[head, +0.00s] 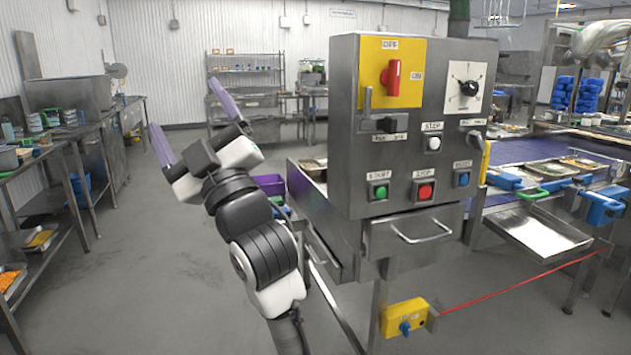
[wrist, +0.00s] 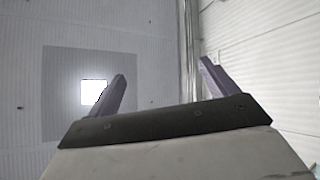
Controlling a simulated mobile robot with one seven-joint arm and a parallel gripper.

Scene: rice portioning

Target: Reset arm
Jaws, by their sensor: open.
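My gripper (head: 190,118) is in the left half of the head view, raised in the air to the left of the steel control box. Its two purple fingers stand wide apart and point up, with nothing between them. In the wrist view my gripper (wrist: 160,88) shows the same two fingers, apart and empty, against the ceiling and a white wall. The arm is bent and held up, clear of the machine.
The steel control box (head: 345,135) has a red knob (head: 391,73) and several push buttons. A steel tray (head: 535,230) and blue conveyor (head: 530,150) lie to the right. Steel tables (head: 75,150) line the left. The floor (head: 150,270) between is clear.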

